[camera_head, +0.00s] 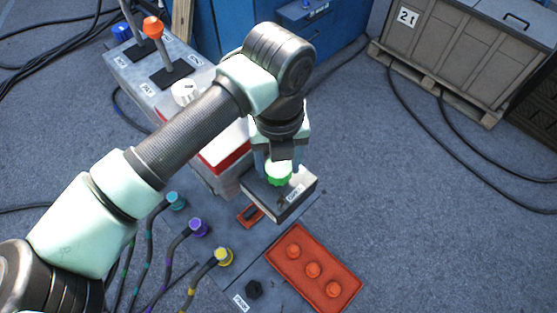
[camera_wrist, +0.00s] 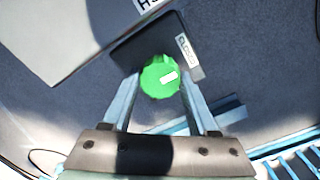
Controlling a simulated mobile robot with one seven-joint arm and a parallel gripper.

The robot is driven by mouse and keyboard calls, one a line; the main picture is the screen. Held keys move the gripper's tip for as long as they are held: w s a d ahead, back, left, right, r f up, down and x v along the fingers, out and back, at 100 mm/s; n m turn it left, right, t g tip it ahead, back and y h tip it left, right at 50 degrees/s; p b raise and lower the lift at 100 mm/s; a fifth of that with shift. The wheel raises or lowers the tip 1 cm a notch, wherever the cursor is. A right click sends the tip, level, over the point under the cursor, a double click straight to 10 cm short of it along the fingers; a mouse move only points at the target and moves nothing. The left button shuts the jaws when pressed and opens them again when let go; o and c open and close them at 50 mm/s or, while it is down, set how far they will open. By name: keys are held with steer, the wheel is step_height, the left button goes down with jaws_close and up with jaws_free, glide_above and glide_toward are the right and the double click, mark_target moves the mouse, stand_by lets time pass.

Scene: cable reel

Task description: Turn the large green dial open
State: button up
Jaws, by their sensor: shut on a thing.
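The large green dial (camera_head: 279,176) sits on the top of a small grey box (camera_head: 300,207). In the wrist view the dial (camera_wrist: 157,84) has a ridged round edge and a short white mark pointing right and slightly up. My gripper (camera_head: 277,166) reaches down from above, with one finger on each side of the dial. In the wrist view its fingers (camera_wrist: 160,76) flank the dial, shut on it. A white label (camera_wrist: 187,50) lies beside the dial on a dark plate; its lettering is too small to read surely. The gripper partly hides the dial in the head view.
A red tray (camera_head: 345,296) with orange knobs lies at the front right. Teal, purple and yellow cable plugs (camera_head: 223,257) stand at the front left. A panel with an orange-knobbed lever (camera_head: 153,28) and a white dial (camera_head: 184,92) stands behind my arm. Open floor lies to the right.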

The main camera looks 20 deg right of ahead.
steer(key=shift+f, duration=0.1)
steer(key=m+b, duration=0.1)
steer(key=b, duration=0.2)
steer(key=m+b, duration=0.2)
steer(key=b, duration=0.1)
steer(key=shift+f+m, duration=0.25)
steer(key=shift+m, duration=0.05)
steer(key=m+b, duration=0.4)
steer(key=b, duration=0.1)
steer(key=shift+r+m+b, duration=0.15)
steer(key=shift+m+b, duration=0.15)
steer(key=m+b, duration=0.3)
steer(key=m, duration=0.1)
steer(key=shift+r+b, duration=0.1)
steer(key=shift+b, duration=0.2)
steer(key=m+b, duration=0.2)
steer(key=m, duration=0.3)
steer(key=shift+r, duration=0.15)
steer(key=shift+m, duration=0.4)
steer(key=o, duration=1.4)
